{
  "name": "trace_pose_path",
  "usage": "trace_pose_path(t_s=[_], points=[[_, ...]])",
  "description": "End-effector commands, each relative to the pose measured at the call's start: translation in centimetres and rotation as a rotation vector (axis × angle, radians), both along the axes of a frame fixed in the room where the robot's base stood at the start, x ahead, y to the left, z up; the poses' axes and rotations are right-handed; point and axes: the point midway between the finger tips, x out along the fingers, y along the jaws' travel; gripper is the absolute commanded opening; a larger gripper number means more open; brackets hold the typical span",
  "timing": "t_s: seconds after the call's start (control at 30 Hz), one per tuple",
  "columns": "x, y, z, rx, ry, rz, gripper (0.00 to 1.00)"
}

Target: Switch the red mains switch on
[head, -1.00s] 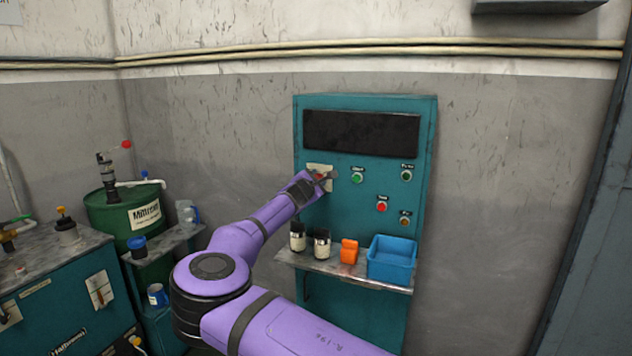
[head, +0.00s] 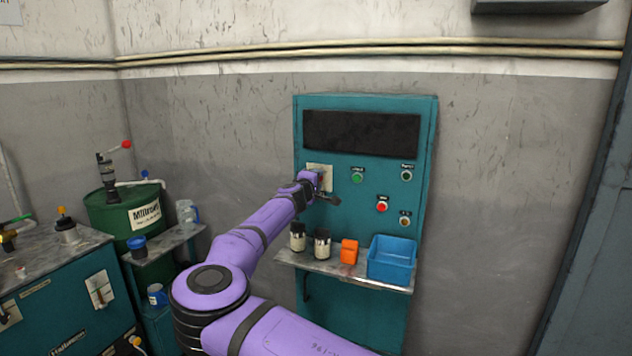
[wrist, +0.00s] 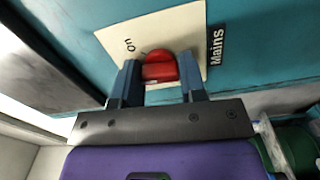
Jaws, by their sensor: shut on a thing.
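The red mains switch (wrist: 160,68) sits on a cream plate (wrist: 178,30) marked "On", beside a "Mains" label (wrist: 217,46). My gripper (wrist: 160,78) has one finger on each side of the red switch and is shut on it. In the wrist view the "On" mark lies just above and left of the switch. In the head view the plate (head: 314,167) is at the upper left of the teal panel (head: 340,215), and my gripper (head: 318,185) covers most of the switch there.
Green (head: 357,177) and red (head: 382,206) buttons are to the right on the panel. Below, a shelf (head: 335,272) holds dark-capped bottles (head: 298,240), an orange item (head: 349,252) and a blue bin (head: 392,262). A green drum (head: 120,215) stands left.

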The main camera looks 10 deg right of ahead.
Motion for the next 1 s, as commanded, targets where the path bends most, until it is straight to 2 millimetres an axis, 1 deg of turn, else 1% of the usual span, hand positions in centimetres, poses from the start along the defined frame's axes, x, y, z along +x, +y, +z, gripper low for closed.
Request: trace_pose_path(t_s=[0.3,0.6,0.8,1.0], points=[[-0.04,0.0,-0.16,0.24,-0.173,-0.001,0.15],[-0.04,0.0,-0.25,0.432,-0.311,-0.002,0.15],[-0.04,0.0,-0.26,0.515,-0.371,-0.002,0.15],[-0.05,-0.01,-0.26,0.56,-0.404,-0.003,0.15]])
